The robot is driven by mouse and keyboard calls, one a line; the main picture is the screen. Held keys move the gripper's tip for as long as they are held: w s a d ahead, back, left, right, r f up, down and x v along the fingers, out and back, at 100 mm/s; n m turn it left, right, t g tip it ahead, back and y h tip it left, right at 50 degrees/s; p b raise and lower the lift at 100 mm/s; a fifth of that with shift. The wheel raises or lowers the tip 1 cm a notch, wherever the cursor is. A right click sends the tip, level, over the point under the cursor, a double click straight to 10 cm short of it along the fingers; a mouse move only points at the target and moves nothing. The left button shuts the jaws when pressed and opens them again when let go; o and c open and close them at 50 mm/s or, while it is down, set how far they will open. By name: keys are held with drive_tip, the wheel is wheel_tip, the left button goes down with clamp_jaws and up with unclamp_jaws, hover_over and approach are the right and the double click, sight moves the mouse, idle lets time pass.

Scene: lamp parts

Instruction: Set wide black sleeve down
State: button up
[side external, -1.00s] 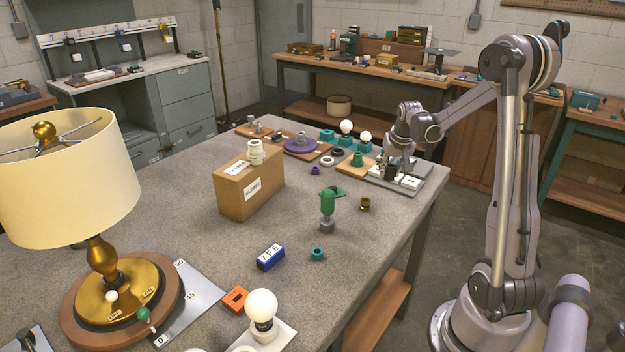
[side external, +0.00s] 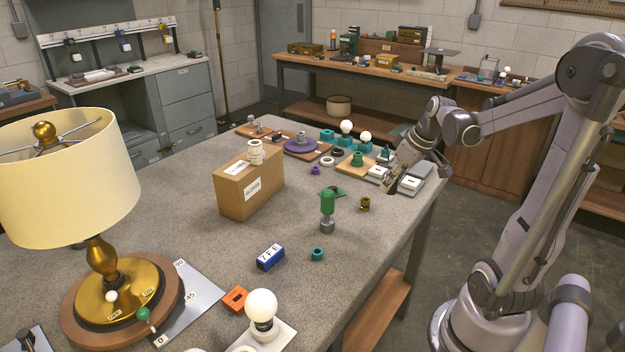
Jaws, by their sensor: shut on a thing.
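My gripper (side external: 389,186) is at the right side of the grey table, tilted, with its fingertips low beside the front edge of the grey tray. It is shut on a small dark piece, which I take to be the wide black sleeve. The fingers mostly hide the piece, and I cannot tell whether it touches the table. A separate black ring (side external: 337,152) lies flat farther back on the table.
The grey tray (side external: 418,180) with white blocks is right beside my gripper. A brown threaded piece (side external: 365,204), a green-topped post (side external: 327,207) and a green fitting (side external: 357,159) stand nearby.

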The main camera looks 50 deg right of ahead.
drive_tip(key=s+a+n+g+y, duration=0.1)
drive_tip(key=s+a+n+y, duration=0.25)
drive_tip(key=a+n, duration=0.95)
drive_tip(key=w+a+f, duration=0.1)
drive_tip(key=a+f, duration=0.1)
drive_tip(key=a, duration=0.2)
drive_tip(key=w+a+f+m, duration=0.1)
drive_tip(key=w+a+f, duration=0.1)
drive_tip(key=a, duration=0.2)
drive_tip(key=w+a+f+m, duration=0.1)
drive_tip(key=w+a+f, duration=0.1)
drive_tip(key=a, duration=0.2)
drive_tip(key=shift+w+a+f, duration=0.2)
drive_tip(key=shift+a+f, duration=0.05)
drive_tip(key=shift+f, duration=0.05)
drive_tip(key=shift+w+a+f, duration=0.25)
drive_tip(key=shift+a+f, duration=0.15)
drive_tip(key=shift+a, duration=0.05)
drive_tip(key=shift+f, duration=1.95)
drive_tip(key=shift+f, duration=0.1)
drive_tip(key=o, duration=1)
drive_tip(key=shift+o, duration=0.2)
